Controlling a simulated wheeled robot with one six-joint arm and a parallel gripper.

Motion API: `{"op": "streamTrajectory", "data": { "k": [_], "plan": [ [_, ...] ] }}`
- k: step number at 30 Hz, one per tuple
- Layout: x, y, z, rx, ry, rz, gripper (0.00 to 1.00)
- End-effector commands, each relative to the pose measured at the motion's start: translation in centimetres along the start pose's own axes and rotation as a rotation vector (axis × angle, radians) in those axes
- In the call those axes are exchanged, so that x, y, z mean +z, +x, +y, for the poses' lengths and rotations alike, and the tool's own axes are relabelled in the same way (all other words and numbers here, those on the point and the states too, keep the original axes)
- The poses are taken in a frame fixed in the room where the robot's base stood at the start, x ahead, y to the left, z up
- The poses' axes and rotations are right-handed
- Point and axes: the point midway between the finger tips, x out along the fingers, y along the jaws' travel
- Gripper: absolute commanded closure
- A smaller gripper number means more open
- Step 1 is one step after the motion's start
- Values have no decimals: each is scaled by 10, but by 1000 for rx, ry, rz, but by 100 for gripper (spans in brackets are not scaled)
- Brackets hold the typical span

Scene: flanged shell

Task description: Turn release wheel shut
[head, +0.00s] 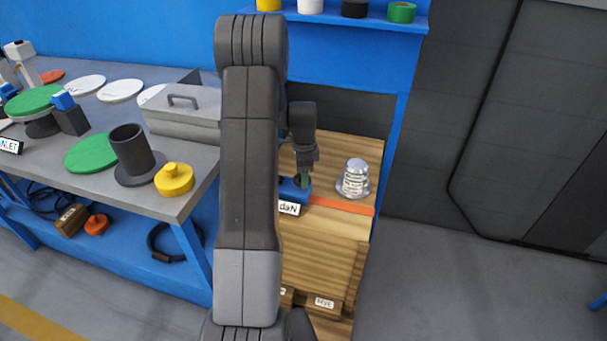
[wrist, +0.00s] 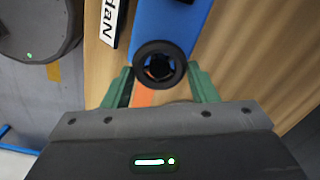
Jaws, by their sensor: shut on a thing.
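In the head view my gripper (head: 302,180) points down onto the blue body (head: 291,192) on the wooden bench. The fingers and arm hide most of the wheel there. How far the wheel is turned cannot be told.
A silver flanged shell (head: 354,180) stands right of the blue body, behind an orange strip (head: 342,205). A grey table (head: 205,158) at the left holds a black flanged tube (head: 132,152), a yellow knob (head: 174,179) and several discs. Floor at the right is clear.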

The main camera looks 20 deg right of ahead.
Motion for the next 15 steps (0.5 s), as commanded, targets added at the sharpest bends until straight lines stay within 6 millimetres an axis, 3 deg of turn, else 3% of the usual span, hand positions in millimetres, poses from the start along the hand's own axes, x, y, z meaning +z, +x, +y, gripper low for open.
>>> {"op": "streamTrajectory", "data": {
  "k": [5, 6, 8, 15],
  "plan": [
    [0, -1, -1, -2, -1, 1, 70],
    [0, -1, -1, -2, -1, 1, 40],
    [0, -1, -1, -2, -2, 1, 28],
    [0, 0, 0, -1, -2, 0, 25]
  ]
}}
